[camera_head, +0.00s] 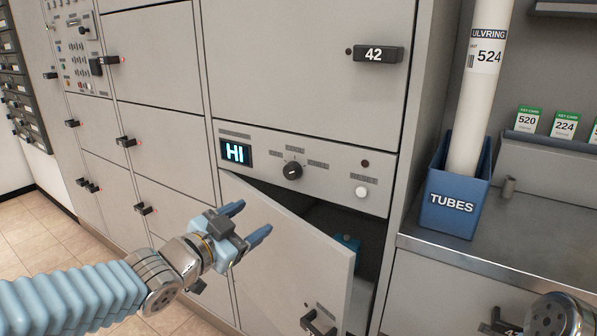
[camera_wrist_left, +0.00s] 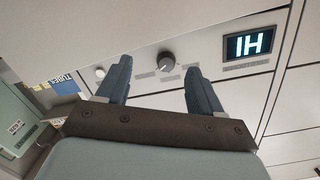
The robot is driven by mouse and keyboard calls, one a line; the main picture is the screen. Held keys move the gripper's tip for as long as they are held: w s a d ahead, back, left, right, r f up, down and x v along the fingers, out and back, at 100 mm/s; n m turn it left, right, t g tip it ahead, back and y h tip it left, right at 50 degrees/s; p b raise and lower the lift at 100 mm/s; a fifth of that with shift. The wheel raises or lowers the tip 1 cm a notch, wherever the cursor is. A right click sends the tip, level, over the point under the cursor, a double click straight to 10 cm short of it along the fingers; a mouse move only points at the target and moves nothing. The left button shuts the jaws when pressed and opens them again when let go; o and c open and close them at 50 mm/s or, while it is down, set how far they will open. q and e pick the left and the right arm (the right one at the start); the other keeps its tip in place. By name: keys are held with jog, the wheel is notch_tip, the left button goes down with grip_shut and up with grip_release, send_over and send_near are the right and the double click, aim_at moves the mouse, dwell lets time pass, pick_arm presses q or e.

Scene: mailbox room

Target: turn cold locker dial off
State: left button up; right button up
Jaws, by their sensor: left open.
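The cold locker dial (camera_head: 292,170) is a dark round knob on a grey control panel (camera_head: 334,184). A display (camera_head: 237,152) reading "HI" is left of it, and a white button (camera_head: 361,192) is at the right. My left gripper (camera_head: 246,220) is open and empty, below and left of the dial, in front of the partly open locker door (camera_head: 290,262). In the left wrist view the picture is upside down; the dial (camera_wrist_left: 166,61) shows beyond and between the two spread fingers (camera_wrist_left: 159,88), apart from them. The dial's small labels are too blurred to read. My right gripper is not in view.
The door stands ajar, with a blue thing (camera_head: 347,243) in the dark opening. A blue TUBES holder (camera_head: 455,198) with a tall white tube stands on the counter (camera_head: 480,259) at the right. Closed locker doors fill the left and top.

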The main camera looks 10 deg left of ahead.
pick_arm(q)
jog(key=m+t, duration=0.1)
send_near(289, 174)
jog(key=x, duration=0.8)
jog(key=shift+w, duration=0.25)
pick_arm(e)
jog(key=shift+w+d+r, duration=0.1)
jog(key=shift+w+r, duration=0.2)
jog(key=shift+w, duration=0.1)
pick_arm(q)
jog(key=c, duration=1)
jog(key=shift+c, duration=0.2)
